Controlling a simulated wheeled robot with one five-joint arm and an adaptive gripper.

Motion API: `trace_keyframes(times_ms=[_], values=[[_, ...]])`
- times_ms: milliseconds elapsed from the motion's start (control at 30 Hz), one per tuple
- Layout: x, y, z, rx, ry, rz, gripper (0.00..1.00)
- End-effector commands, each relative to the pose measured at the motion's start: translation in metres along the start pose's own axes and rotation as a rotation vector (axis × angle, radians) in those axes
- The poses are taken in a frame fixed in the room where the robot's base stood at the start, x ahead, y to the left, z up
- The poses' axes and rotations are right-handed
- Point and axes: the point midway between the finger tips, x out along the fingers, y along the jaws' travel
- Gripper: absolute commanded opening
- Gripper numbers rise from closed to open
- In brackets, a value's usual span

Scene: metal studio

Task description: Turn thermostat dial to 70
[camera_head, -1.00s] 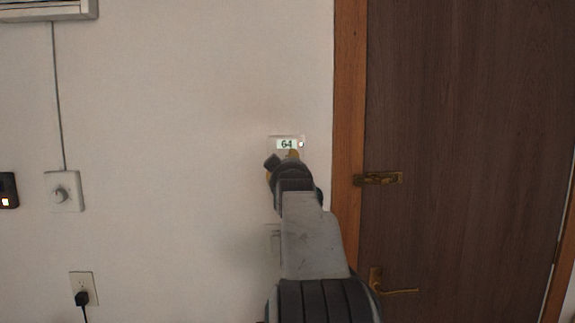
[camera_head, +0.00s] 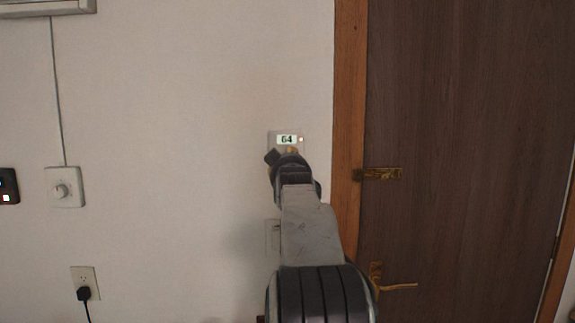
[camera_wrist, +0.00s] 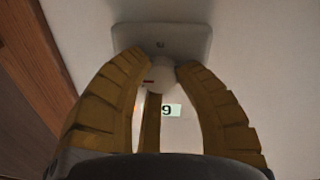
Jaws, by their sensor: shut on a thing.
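The thermostat (camera_head: 272,142) is a pale plate on the wall left of the door, with a lit display (camera_head: 287,140) reading 64 and a small light beside it. My gripper (camera_head: 285,157) is at its lower part and hides the dial in the head view. In the wrist view, the yellow fingers of my gripper (camera_wrist: 158,68) close around a pale round dial (camera_wrist: 161,80). The display (camera_wrist: 173,110) shows there upside down, partly covered by a finger. The dial's marking is too small to read.
A brown door with a wooden frame (camera_head: 351,90) and brass latch (camera_head: 380,174) stands close on the right. A white knob plate (camera_head: 64,187), a dark device (camera_head: 8,186) and an outlet (camera_head: 85,283) are on the left wall. A plate (camera_head: 272,238) sits below the thermostat.

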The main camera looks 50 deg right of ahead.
Motion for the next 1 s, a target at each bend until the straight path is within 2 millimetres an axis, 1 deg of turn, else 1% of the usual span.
trace_keyframes(times_ms=[33,233,433,567,767,1000], values=[[0.0,-0.0001,0.0004,0.0,-0.001,0.0,0.17],[0.0001,-0.0002,0.0005,0.0,-0.001,0.0,0.0],[0.0001,-0.0002,0.0005,0.009,-0.001,-0.001,0.0],[0.0002,-0.0004,0.0008,0.045,-0.004,-0.001,0.0],[0.0002,-0.0005,0.0006,0.166,-0.01,-0.002,0.0],[0.0002,-0.0009,0.0007,0.354,-0.02,-0.003,0.0]])
